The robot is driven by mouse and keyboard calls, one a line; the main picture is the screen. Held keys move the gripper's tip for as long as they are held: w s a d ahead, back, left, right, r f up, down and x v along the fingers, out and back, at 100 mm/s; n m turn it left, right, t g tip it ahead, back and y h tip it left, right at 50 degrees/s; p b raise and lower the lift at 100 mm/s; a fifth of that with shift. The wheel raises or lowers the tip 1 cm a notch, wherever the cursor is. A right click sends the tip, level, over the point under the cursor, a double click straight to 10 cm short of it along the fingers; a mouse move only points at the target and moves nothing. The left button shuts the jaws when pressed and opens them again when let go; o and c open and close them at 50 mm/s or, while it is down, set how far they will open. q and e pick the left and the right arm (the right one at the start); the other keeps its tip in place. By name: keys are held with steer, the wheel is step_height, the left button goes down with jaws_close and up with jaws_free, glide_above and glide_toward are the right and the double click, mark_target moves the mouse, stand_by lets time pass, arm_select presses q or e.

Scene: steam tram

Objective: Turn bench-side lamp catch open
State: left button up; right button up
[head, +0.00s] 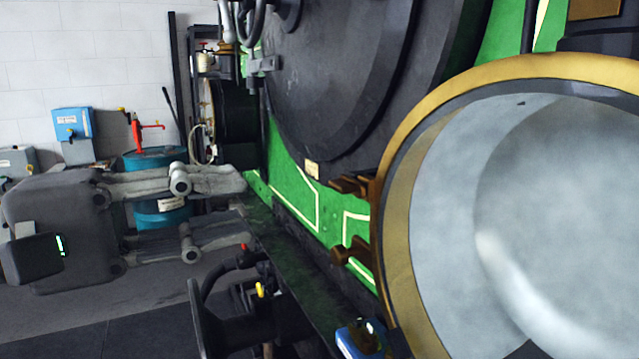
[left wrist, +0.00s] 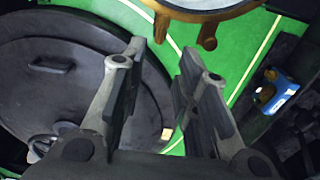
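The lamp (head: 400,235) fills the right of the head view, with a brass rim and a pale reflector. Two brass catches stick out from its left side, an upper one (head: 350,186) and a lower one (head: 347,254). I cannot tell which is the bench-side one. In the left wrist view the lamp (left wrist: 205,12) shows at the top edge, with one catch (left wrist: 208,37) right of the fingers and another (left wrist: 160,27) above them. My left gripper (head: 245,207) is open and empty, left of both catches with a gap between. My right gripper is not in view.
The green tram front and its round dark smokebox door (head: 340,70) stand behind the lamp. A dark ledge (head: 285,255) runs below. A blue item (head: 358,340) sits low by the lamp. A teal drum (head: 155,160) and blue box (head: 72,124) stand at the back left.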

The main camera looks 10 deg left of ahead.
mark_target(334, 187)
arm_select(q)
steer(key=p+x, duration=0.3)
steer(key=x, duration=0.1)
steer(key=p+x, duration=0.3)
steer(key=x, duration=0.1)
steer(key=shift+w+d+r+p, duration=0.2)
steer(key=shift+d+r+p, duration=0.05)
steer(key=shift+d+p, duration=0.05)
steer(key=shift+w+d+f+p, duration=0.2)
steer(key=shift+w+d+p, duration=0.3)
steer(key=shift+d+p, duration=0.3)
steer(key=shift+a, duration=0.1)
jaws_close()
